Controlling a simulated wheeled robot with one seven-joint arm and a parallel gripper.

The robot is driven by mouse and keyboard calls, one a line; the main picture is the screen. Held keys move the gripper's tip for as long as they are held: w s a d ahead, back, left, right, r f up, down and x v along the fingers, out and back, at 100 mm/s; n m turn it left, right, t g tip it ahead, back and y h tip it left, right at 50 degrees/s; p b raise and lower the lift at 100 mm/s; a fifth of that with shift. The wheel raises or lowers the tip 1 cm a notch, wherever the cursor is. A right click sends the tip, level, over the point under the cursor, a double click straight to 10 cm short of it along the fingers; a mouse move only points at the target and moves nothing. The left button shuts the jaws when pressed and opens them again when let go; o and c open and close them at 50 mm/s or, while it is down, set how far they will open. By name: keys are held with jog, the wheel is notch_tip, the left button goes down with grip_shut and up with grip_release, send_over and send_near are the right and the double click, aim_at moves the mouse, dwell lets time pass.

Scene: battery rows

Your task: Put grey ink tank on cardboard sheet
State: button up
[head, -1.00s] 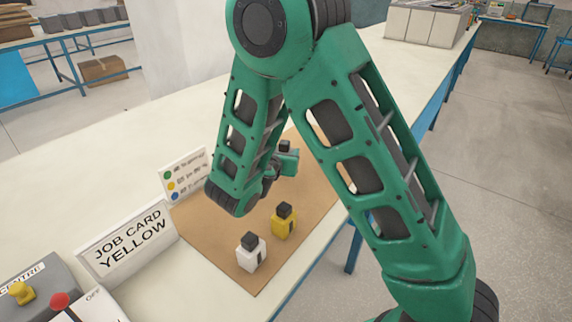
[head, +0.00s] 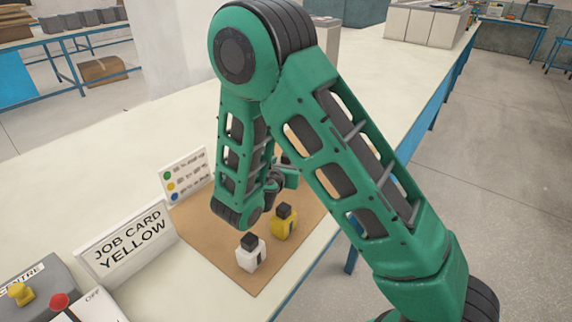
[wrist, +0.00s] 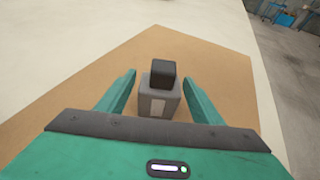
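The grey ink tank (wrist: 160,105), with a dark cap, stands upright on the brown cardboard sheet (wrist: 210,73) in the wrist view. My gripper (wrist: 160,78) is open, with one finger on each side of the tank and narrow gaps showing between them. In the head view my gripper (head: 287,178) is low over the far part of the cardboard sheet (head: 205,237). There my arm and gripper hide most of the grey tank.
A white ink tank (head: 251,256) and a yellow ink tank (head: 285,223) stand on the sheet's near part. A job card reading YELLOW (head: 128,240) and a colour-dot sign (head: 187,175) stand to the left.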

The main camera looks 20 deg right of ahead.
jog(key=shift+r, duration=0.1)
jog(key=shift+s+a+r, duration=0.1)
jog(key=shift+s+a, duration=0.05)
jog(key=shift+s, duration=0.05)
jog(key=v, duration=1.1)
jog(key=shift+s+a+r, duration=0.1)
jog(key=shift+s+a, duration=0.05)
jog(key=s+d+r+m+g, duration=0.1)
jog(key=s+d+m+g, duration=0.4)
jog(key=d+m, duration=0.5)
jog(key=s+d+r+m+g, duration=0.1)
jog(key=s+d+m+g, duration=0.35)
jog(key=d+m, duration=0.55)
jog(key=s+d+r+m+g+y, duration=0.1)
jog(key=s+d+r+m+y, duration=0.1)
jog(key=s+m, duration=0.6)
jog(key=s+d+r+m+g+y, duration=0.1)
jog(key=s+m+y, duration=0.4)
jog(key=s, duration=0.9)
notch_tip(320, 180, up, 2)
jog(key=d+m, duration=0.1)
jog(key=m, duration=0.2)
